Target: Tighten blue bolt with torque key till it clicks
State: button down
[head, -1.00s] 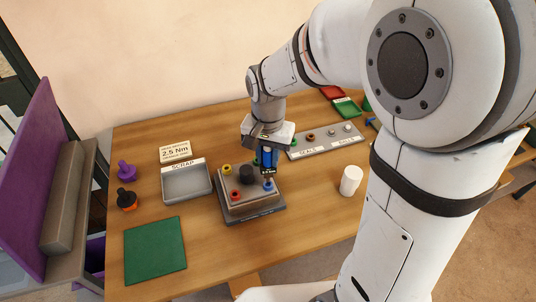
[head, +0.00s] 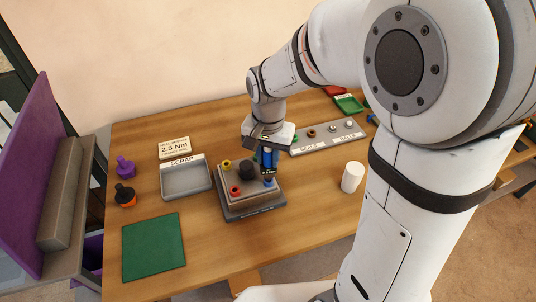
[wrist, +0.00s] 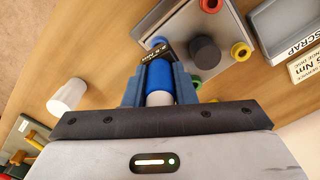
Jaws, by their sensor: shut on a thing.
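My gripper (head: 267,150) is shut on a blue torque key (head: 269,159), held above the right side of a grey fixture (head: 250,205). The key also shows in the wrist view (wrist: 160,82) between the dark jaws, with a dark labelled band at its far end. The blue bolt (head: 268,183) is at the fixture's right corner, and it shows just beyond the key in the wrist view (wrist: 158,41). The key's lower end overlaps or nearly meets the bolt. I cannot tell whether it is seated on it.
The fixture also bears a black knob (head: 248,170), a yellow bolt (head: 227,164) and a red bolt (head: 235,190). A scrap tray (head: 187,196) and a 2.5 Nm sign (head: 174,148) stand left. A white cup (head: 352,177) stands right; the front table is mostly clear.

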jog(key=c, duration=1.1)
grip_release()
jog(key=shift+r, duration=3.85)
